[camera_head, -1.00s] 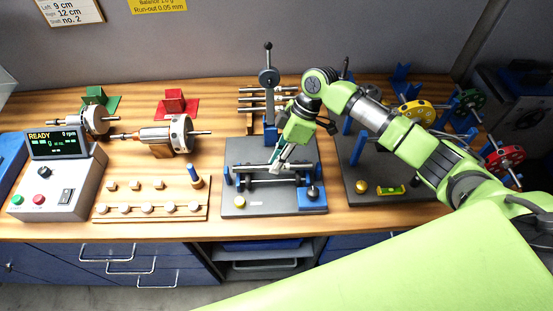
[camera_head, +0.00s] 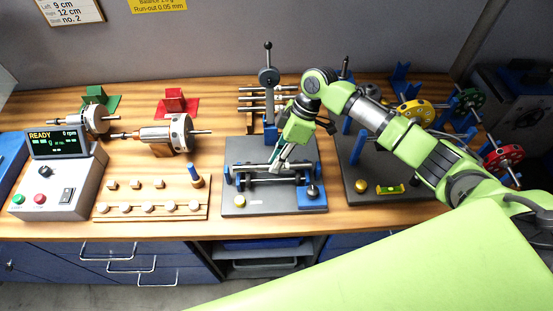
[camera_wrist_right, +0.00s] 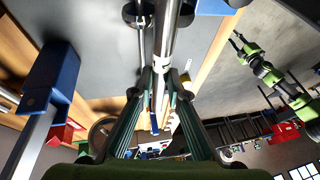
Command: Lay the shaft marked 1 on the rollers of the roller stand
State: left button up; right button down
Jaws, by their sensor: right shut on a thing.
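My right gripper (camera_head: 278,166) is shut on a grey metal shaft (camera_head: 245,167) over the roller stand (camera_head: 235,207). The shaft lies level, running left to right in the head view. In the right wrist view the shaft (camera_wrist_right: 168,28) runs away from the gripper (camera_wrist_right: 160,88), with a pale band near the fingertips. Dark round rollers (camera_wrist_right: 186,14) show beside its far end. I cannot tell whether the shaft touches the rollers. No number on it is legible. My left gripper is not in view.
A rack of more shafts (camera_head: 252,99) stands behind the roller stand. A pegboard (camera_head: 150,212) and a display box (camera_head: 58,177) are to the left. A dark plate with a yellow knob (camera_head: 361,186) and coloured discs (camera_head: 503,157) are to the right.

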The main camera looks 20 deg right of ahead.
jog(key=shift+f+b, duration=0.3)
jog(key=shift+f, duration=0.25)
dwell(0.4)
jog(key=c, duration=1.9)
grip_release()
jog(key=shift+f, duration=0.1)
jog(key=shift+c, duration=0.3)
notch_tip(320, 180, up, 9)
jog(key=p, duration=0.7)
